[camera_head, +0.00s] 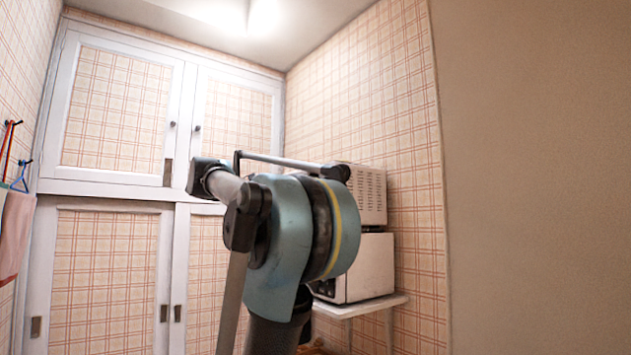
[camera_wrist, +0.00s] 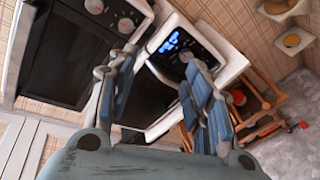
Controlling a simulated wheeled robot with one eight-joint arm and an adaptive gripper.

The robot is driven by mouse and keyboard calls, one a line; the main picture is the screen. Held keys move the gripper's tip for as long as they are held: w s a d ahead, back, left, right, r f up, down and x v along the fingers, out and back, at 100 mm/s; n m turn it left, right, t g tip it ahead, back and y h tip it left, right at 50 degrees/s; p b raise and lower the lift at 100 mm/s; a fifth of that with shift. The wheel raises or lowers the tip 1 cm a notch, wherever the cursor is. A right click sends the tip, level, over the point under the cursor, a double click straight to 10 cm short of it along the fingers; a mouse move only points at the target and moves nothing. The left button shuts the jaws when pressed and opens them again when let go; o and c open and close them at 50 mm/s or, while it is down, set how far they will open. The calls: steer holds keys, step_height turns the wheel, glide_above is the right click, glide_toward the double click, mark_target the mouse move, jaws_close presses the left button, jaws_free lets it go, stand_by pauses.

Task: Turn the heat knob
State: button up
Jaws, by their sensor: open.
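In the wrist view, one dark-fronted appliance (camera_wrist: 65,50) at upper left has pale round knobs, one at the top (camera_wrist: 93,6) and another (camera_wrist: 125,25) to its right. A white appliance (camera_wrist: 200,40) beside it has a lit blue display (camera_wrist: 172,44) and what looks like a round knob (camera_wrist: 186,57). I cannot tell which knob is the heat knob. My gripper (camera_wrist: 160,68) is open, its blue-padded fingers spread in front of the white appliance, with nothing seen between them. In the head view my arm hides the gripper and most of the appliance fronts.
In the head view, an upper white appliance (camera_head: 367,190) stands above a lower one (camera_head: 371,265) on a white shelf (camera_head: 385,303) by the right wall. White cupboards (camera_head: 115,110) fill the back wall. A wooden cart (camera_wrist: 262,108) stands at right in the wrist view.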

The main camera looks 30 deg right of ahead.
mark_target(322, 175)
steer(key=w+d+r+n+h, duration=0.1)
steer(key=w+r+h, duration=0.2)
steer(key=r, duration=1.2)
steer(key=d, duration=0.5)
steer(key=w+d, duration=0.1)
steer(key=d, duration=1.1)
steer(key=shift+w+d+f, duration=0.1)
steer(key=shift+w+f, duration=0.2)
steer(key=shift+f, duration=0.05)
steer(key=shift+c, duration=0.5)
steer(key=c, duration=1)
